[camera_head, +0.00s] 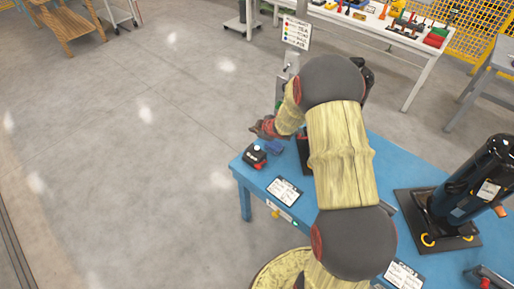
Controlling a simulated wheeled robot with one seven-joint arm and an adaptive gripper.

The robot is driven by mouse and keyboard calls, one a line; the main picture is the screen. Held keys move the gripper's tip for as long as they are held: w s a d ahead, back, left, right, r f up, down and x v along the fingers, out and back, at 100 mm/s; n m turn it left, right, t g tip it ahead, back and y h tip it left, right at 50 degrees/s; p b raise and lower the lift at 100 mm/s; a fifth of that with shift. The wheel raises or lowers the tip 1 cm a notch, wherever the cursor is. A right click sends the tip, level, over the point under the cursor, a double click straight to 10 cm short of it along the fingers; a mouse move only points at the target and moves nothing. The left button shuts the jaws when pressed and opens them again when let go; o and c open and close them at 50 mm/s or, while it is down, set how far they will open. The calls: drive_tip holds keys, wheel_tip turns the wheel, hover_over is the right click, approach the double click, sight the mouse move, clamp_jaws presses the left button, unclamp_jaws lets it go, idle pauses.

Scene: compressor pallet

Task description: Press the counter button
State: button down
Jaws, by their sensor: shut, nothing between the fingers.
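A small black box with red parts and a pale round top (255,157), likely the counter with its button, stands at the left corner of the blue table (323,205). My gripper (262,128) is small in view, at the end of my bent arm. It appears just above the box in the picture, apart from it. Its fingers are shut and empty. The gap in height between the fingertips and the button cannot be told from this view.
A white card (285,191) lies in front. A dark cylinder (475,180) stands on a black base at the right. A sign (296,33) rises behind my arm. My arm hides the table's middle; the floor at left is clear.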

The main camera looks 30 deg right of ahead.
sight(256, 149)
drive_tip(key=shift+f+b, duration=3.95)
drive_tip(key=shift+f, duration=0.45)
drive_tip(key=shift+f, duration=0.1)
drive_tip(key=shift+f, duration=0.3)
drive_tip(key=shift+f+b, duration=0.6)
drive_tip(key=shift+b, duration=0.05)
drive_tip(key=shift+r+p, duration=1)
drive_tip(key=shift+r, duration=0.15)
wheel_tip(256, 149, up, 5)
drive_tip(key=p, duration=0.4)
drive_tip(key=shift+p, duration=0.3)
